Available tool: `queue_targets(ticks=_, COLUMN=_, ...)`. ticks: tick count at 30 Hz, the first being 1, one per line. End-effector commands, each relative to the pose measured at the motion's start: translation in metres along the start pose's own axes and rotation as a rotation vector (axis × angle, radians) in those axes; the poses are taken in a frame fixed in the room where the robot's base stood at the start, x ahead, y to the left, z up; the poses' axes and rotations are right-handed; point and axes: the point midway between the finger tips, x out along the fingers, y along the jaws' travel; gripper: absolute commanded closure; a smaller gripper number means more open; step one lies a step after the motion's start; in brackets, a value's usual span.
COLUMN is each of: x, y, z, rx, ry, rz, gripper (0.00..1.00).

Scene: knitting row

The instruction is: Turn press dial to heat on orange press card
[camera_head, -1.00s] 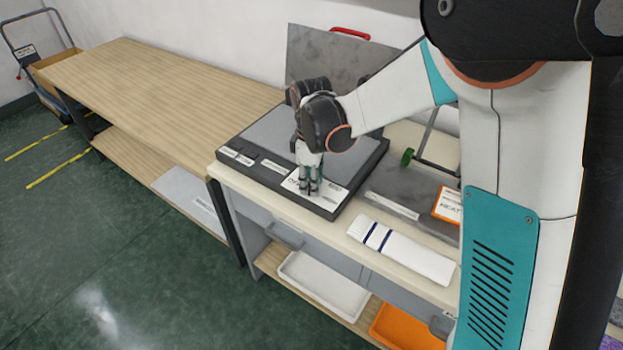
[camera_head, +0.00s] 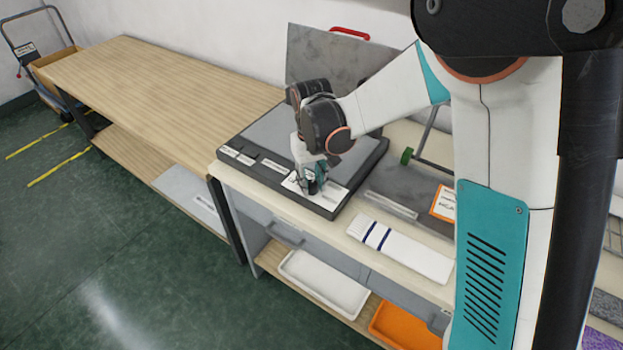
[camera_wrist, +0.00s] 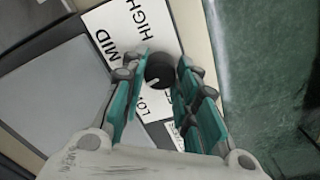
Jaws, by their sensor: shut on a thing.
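The press (camera_head: 270,144) is a dark, flat machine with a grey plate, its lid raised behind. Its dial (camera_wrist: 160,70) is a round black knob with a pale pointer line, on a white label (camera_wrist: 118,30) reading LOW, MID and HIGH. My gripper (camera_wrist: 164,76) is shut on the dial, one teal finger on each side. In the head view my gripper (camera_head: 313,187) reaches down to the press's front edge and hides most of the dial. The orange-bordered press card (camera_head: 444,204) stands to the right; its heat word is partly hidden by my arm.
A folded white cloth with blue stripes (camera_head: 400,248) lies on the bench right of the press. A grey plate with a green-knobbed handle (camera_head: 407,156) is behind it. White (camera_head: 325,283) and orange (camera_head: 405,326) trays sit below. The wooden table (camera_head: 165,85) at left is clear.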

Motion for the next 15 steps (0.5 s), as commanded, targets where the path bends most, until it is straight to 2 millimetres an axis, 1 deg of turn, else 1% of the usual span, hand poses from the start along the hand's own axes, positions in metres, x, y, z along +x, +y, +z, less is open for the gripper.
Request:
queue_targets(ticks=6, x=0.0000, y=-0.0001, z=0.0000, rx=0.204, ry=0.000, rz=0.000, gripper=0.96)
queue_targets(ticks=15, x=0.0001, y=-0.0001, z=0.0000, rx=0.464, ry=0.000, rz=0.000, gripper=0.96)
